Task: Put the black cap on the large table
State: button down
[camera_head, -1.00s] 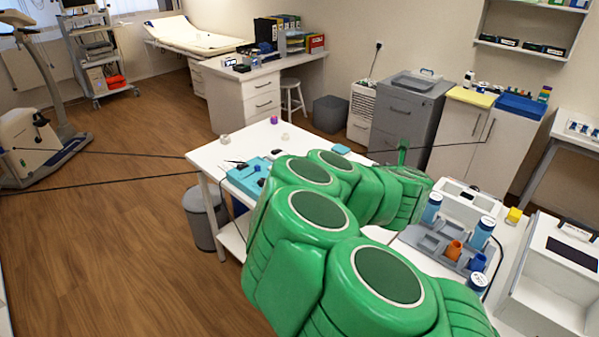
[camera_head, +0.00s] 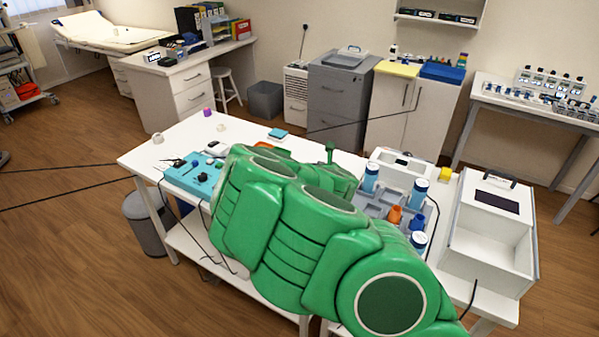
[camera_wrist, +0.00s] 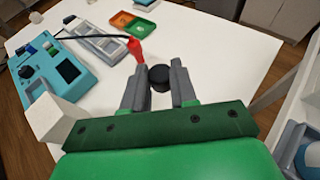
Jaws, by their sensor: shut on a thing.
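The black cap (camera_wrist: 159,78) is small, dark and round. In the wrist view it sits between the fingertips of my gripper (camera_wrist: 158,84), which is shut on it. Below it is the white top of a table (camera_wrist: 220,65); I cannot tell how far the cap is above it. The white table (camera_head: 180,135) also shows in the head view, where my green arm covers its middle and hides the gripper and the cap.
A teal box (camera_head: 192,175) stands on the table's left part. A grey rack (camera_head: 385,205) with blue-white bottles and a white open-fronted cabinet (camera_head: 490,240) stand at right. In the wrist view, a red piece (camera_wrist: 135,50) is close to the left finger. White tabletop is clear right of the gripper.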

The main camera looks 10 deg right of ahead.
jog(key=w+f, duration=0.2)
jog(key=w, duration=0.1)
jog(key=w+d+f, duration=0.1)
jog(key=w+f, duration=0.1)
jog(key=w, duration=0.1)
jog(key=w+f, duration=0.2)
jog(key=w, duration=0.1)
jog(key=shift+w+d+f, duration=0.15)
jog(key=shift+f, duration=0.25)
jog(key=shift+w+d+f, duration=0.1)
jog(key=shift+w+f, duration=0.55)
jog(key=shift+f, duration=1.7)
jog(key=c, duration=0.9)
grip_release()
jog(key=shift+f, duration=0.1)
